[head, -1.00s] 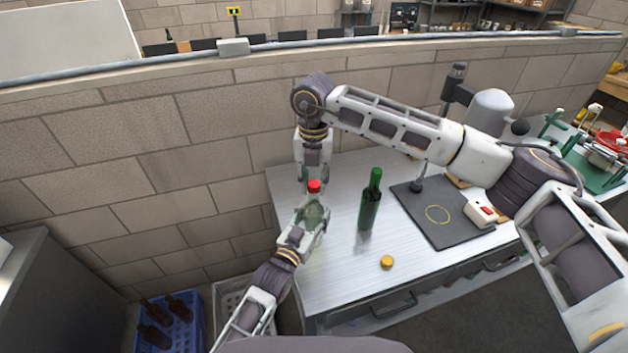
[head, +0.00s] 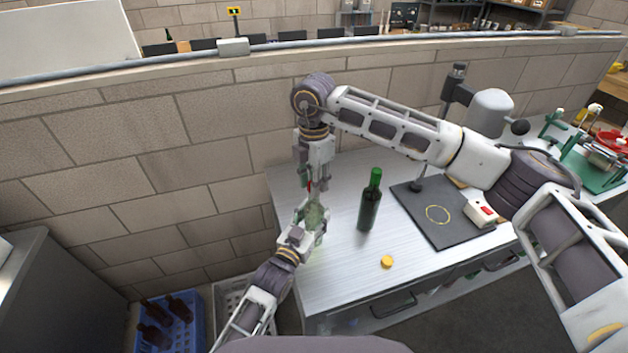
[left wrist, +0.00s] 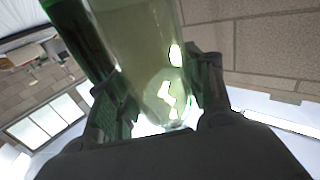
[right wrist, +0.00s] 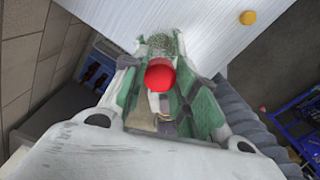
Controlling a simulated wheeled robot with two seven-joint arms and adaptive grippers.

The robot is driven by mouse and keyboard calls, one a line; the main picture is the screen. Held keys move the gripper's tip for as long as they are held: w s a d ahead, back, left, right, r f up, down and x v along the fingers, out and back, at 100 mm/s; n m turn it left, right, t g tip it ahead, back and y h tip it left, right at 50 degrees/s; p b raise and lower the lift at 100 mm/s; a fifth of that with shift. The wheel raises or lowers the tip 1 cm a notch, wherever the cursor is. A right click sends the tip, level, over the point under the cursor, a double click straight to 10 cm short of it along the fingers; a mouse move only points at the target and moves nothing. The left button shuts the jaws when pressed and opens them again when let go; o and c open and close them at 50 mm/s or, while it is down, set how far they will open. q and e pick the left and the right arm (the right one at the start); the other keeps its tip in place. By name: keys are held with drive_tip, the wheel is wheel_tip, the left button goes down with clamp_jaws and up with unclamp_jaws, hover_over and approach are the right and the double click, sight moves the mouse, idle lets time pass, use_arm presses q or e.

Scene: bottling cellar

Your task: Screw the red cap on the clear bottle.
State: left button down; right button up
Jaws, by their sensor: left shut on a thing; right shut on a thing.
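The clear bottle (head: 315,216) stands upright at the table's left end, greenish and see-through. My left gripper (head: 311,228) is shut around its body; the left wrist view shows the bottle (left wrist: 145,50) between the fingers (left wrist: 160,100). The red cap (head: 309,186) is at the top of the bottle, mostly hidden by my right gripper (head: 312,184), which is shut on it from above. In the right wrist view the red cap (right wrist: 160,75) sits between the fingers (right wrist: 162,90). The cap's seating on the neck is hidden.
A green bottle (head: 370,205) stands just right of the clear one. A yellow cap (head: 387,262) lies near the front edge. A dark mat (head: 440,228) and a white box with a red button (head: 481,211) are farther right. A blue crate (head: 188,335) holds brown bottles on the floor.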

drive_tip(key=m, duration=0.4)
drive_tip(key=shift+m, duration=2.6)
drive_tip(key=o, duration=0.6)
drive_tip(key=shift+o, duration=0.2)
drive_tip(key=shift+r, duration=2.25)
drive_tip(key=shift+c, duration=0.3)
